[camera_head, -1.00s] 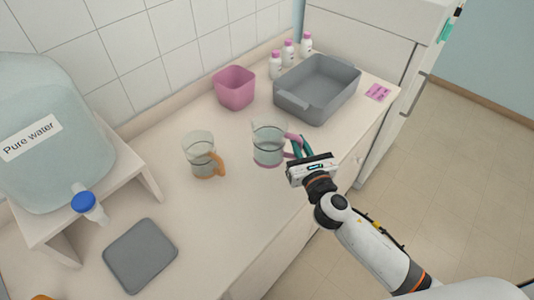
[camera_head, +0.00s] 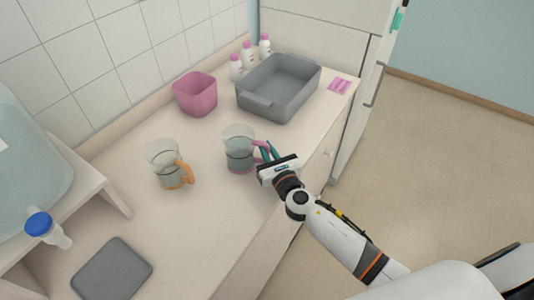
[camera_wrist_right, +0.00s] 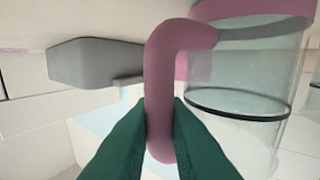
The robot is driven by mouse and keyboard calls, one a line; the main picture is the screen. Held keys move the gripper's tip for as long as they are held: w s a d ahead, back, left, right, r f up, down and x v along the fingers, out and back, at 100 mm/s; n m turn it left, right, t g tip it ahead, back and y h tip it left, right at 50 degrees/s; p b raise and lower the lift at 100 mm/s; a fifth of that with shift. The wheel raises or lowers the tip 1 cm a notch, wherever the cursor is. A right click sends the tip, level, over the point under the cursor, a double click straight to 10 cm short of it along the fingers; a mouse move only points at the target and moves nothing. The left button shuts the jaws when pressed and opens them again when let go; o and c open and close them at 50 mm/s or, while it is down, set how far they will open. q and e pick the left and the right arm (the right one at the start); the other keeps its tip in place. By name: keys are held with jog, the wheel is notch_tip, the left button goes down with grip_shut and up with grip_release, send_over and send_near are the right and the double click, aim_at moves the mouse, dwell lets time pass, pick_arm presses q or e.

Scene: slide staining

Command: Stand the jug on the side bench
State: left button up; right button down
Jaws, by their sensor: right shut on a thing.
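A clear jug with a pink handle (camera_head: 239,150) stands upright on the bench, part filled with liquid. My right gripper (camera_head: 268,154) is at its right side, shut on the pink handle. In the right wrist view the green fingers (camera_wrist_right: 160,140) sit on both sides of the handle (camera_wrist_right: 165,90), with the jug's clear wall (camera_wrist_right: 245,110) to the right. A second clear jug with an orange handle (camera_head: 166,165) stands to the left, apart from it. I cannot tell whether the held jug touches the bench top. My left gripper is not in view.
The bench (camera_head: 200,220) has free room in front of the jugs. A grey tub (camera_head: 280,92), a pink bin (camera_head: 196,93) and several white bottles (camera_head: 249,54) stand behind. A grey mat (camera_head: 111,272) and a water tank on a stand (camera_head: 92,180) are at left.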

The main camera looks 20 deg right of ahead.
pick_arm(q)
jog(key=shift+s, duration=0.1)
pick_arm(e)
jog(key=shift+r, duration=0.1)
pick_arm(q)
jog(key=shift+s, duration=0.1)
pick_arm(e)
jog(key=shift+f, duration=0.2)
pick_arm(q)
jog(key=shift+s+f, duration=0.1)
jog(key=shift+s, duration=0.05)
pick_arm(e)
jog(key=c, duration=1.4)
grip_release()
jog(key=shift+r, duration=0.1)
